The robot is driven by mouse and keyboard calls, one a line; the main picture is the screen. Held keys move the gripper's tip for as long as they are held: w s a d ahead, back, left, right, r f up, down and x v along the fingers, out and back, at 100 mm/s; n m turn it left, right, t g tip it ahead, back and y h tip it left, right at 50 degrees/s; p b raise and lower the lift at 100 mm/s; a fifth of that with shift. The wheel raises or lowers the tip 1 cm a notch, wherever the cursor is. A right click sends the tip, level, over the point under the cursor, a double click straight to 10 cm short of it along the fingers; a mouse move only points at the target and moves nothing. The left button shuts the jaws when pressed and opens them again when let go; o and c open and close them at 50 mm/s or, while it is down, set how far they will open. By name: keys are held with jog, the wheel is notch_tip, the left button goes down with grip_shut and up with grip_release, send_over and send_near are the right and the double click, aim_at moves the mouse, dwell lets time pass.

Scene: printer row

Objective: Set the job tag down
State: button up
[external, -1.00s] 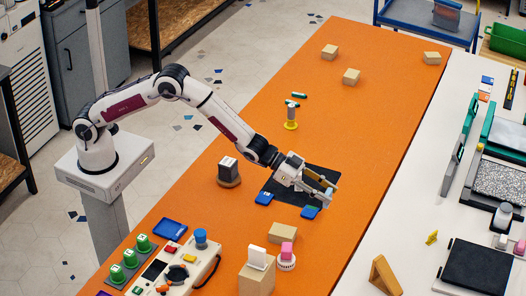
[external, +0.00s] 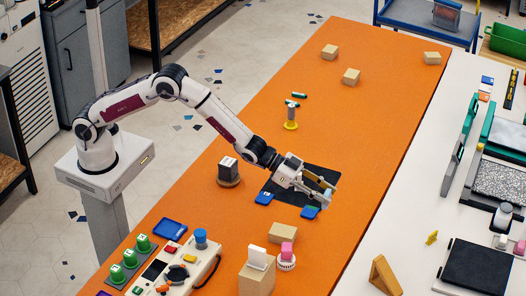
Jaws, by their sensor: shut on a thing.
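My gripper (external: 327,191) is over the right part of a black mat (external: 290,205) on the orange table. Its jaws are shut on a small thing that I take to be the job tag. The tag is mostly hidden by the fingers, and I cannot tell whether it touches the mat. A blue tag-like piece (external: 264,198) lies at the mat's left front edge.
A dark block on a round wooden base (external: 228,172) stands left of the mat. A wooden block (external: 282,233) and a pink-topped piece (external: 287,256) are in front.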

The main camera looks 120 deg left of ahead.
jog(key=shift+s+d+r+n+g+y, duration=0.6)
jog(key=shift+s+d+r+n+y, duration=1.25)
jog(key=shift+d, duration=2.15)
jog(key=s+f+n+g+y, duration=0.1)
jog(key=s+n+g+y, duration=0.2)
jog(key=s, duration=1.2)
jog(key=s+f+n+g+y, duration=0.1)
jog(key=s+n+g+y, duration=0.2)
jog(key=s, duration=1.1)
jog(key=s+d+f+n+g+y, duration=0.1)
jog(key=s+n+g+y, duration=0.2)
jog(key=s, duration=1.2)
jog(key=n+g, duration=0.3)
jog(key=n, duration=0.1)
jog(key=shift+s+f, duration=0.3)
jog(key=shift+f, duration=0.1)
jog(key=shift+d+n, duration=0.1)
jog(key=shift+n, duration=0.15)
jog(key=shift+f, duration=2.95)
jog(key=shift+f, duration=2.05)
jog(key=shift+f, duration=0.2)
